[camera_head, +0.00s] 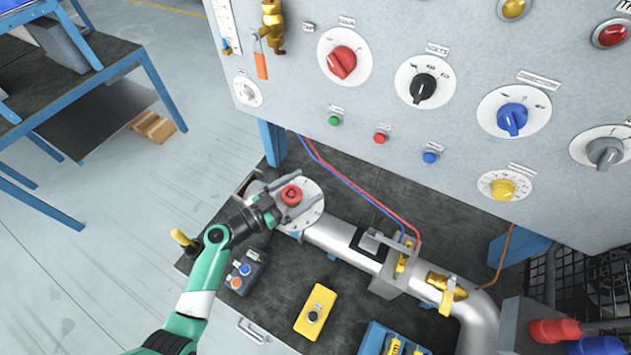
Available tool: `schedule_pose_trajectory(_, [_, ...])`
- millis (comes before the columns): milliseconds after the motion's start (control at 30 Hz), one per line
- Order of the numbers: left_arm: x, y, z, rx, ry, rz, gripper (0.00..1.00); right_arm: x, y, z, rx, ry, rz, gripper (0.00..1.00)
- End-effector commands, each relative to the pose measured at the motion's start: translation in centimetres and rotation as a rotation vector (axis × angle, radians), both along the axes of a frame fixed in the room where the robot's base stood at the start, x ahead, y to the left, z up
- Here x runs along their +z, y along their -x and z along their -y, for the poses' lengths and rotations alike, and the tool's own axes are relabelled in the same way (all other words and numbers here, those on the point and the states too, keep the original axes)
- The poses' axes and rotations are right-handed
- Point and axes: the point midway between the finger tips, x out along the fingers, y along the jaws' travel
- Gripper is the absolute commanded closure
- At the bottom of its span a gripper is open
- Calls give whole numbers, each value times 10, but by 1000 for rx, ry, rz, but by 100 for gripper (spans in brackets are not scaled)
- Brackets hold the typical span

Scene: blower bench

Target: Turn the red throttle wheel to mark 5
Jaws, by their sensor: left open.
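The red throttle wheel (291,194) sits on a round white dial plate (312,190) at the left end of the silver pipe. The dial's marks are too small to read, so I cannot tell which mark the wheel points at. My left gripper (303,191) reaches in from the lower left. Its jaws are open, one finger on each side of the red wheel in this view. I cannot tell whether either finger touches it. The gripper hides part of the dial. My right gripper is not in view.
Behind stands a grey panel (390,125) with a red knob (341,62), other knobs and buttons. Red and blue hoses (365,190) run down to the pipe (335,238). A button box (246,272) and a yellow box (316,312) lie in front on the dark bench.

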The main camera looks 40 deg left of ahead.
Motion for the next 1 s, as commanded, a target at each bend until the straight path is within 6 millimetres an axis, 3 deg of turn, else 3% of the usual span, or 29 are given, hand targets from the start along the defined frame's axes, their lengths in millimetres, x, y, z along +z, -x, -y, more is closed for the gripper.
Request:
schedule_pose_trajectory(233, [0,-1,0,1,0,0,1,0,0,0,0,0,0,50])
schedule_pose_trajectory(267, [0,-1,0,1,0,0,5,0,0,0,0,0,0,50])
schedule_pose_trajectory(733, [0,0,0,1,0,0,87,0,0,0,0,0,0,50])
schedule_pose_trajectory(1000, [-1,-1,0,27,0,-3,87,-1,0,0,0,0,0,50])
